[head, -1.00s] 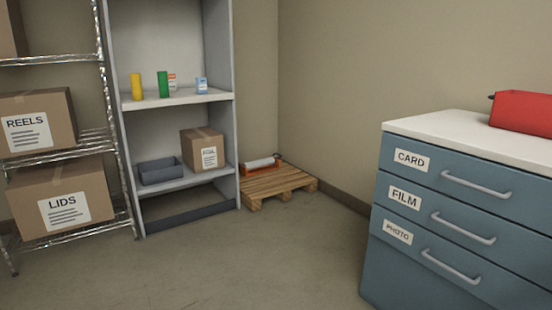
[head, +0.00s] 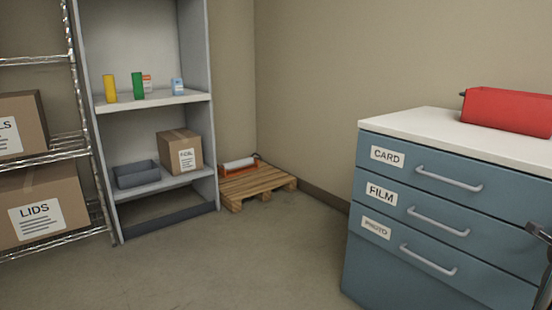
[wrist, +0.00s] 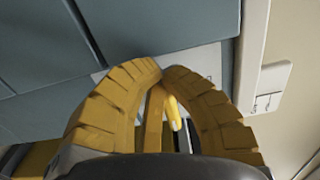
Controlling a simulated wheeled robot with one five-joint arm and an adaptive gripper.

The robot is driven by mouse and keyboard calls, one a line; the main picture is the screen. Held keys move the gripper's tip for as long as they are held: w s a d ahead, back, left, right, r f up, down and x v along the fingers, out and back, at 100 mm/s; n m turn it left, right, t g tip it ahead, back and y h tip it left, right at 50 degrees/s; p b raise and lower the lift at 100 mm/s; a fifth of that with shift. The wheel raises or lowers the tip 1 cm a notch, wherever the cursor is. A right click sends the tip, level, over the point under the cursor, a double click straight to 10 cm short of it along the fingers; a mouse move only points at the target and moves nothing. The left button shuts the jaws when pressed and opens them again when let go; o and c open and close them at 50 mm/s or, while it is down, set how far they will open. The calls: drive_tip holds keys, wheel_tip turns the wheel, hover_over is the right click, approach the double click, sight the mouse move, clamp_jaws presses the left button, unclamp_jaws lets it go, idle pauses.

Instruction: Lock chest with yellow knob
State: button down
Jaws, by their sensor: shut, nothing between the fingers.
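A blue chest (head: 400,268) with a white top stands at the right in the head view. Its drawers, labelled CARD, FILM and PHOTO, look shut. Blue drawer-like fronts also fill the upper left of the wrist view (wrist: 150,30). My gripper (wrist: 162,72) has yellow ribbed fingers with their tips together, in front of a pale surface. A small yellow piece with a pale tip (wrist: 171,110) shows through the gap between the fingers; I cannot tell whether it is the knob. No knob is clear in the head view, where dark parts of my arm show at the right edge.
A red bag-like object (head: 508,111) lies on the chest top. A grey shelf unit (head: 212,150), a wire rack (head: 85,140) with boxes and a wooden pallet (head: 258,185) stand at the back. The floor left of the chest is clear.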

drive_tip(key=shift+s, duration=0.15)
drive_tip(key=shift+v, duration=2.95)
drive_tip(key=shift+a, duration=0.1)
drive_tip(key=w+a+r+n+y+p, duration=0.2)
drive_tip(key=a+r+n+y+p, duration=0.15)
drive_tip(key=a+r+p, duration=0.45)
drive_tip(key=w+a+r+n+y+p, duration=0.25)
drive_tip(key=a+n+p, duration=0.3)
drive_tip(key=a, duration=0.55)
drive_tip(key=w+a+r+n+y+p, duration=0.2)
drive_tip(key=a+r+n+y+p, duration=0.15)
drive_tip(key=a+r+p, duration=0.45)
drive_tip(key=s+a+r+n+g+y+p, duration=0.2)
drive_tip(key=s+a+r+n+p, duration=0.3)
drive_tip(key=s+a+n+p, duration=0.3)
drive_tip(key=s+a+r+n+g+y+p, duration=0.3)
drive_tip(key=s+a+r+n+p, duration=0.3)
drive_tip(key=s+a+p, duration=0.6)
drive_tip(key=s+a+n+g, duration=0.1)
drive_tip(key=s+a+n, duration=0.1)
drive_tip(key=a, duration=0.2)
drive_tip(key=shift+a+r+n+p, duration=0.35)
drive_tip(key=shift+p, duration=0.05)
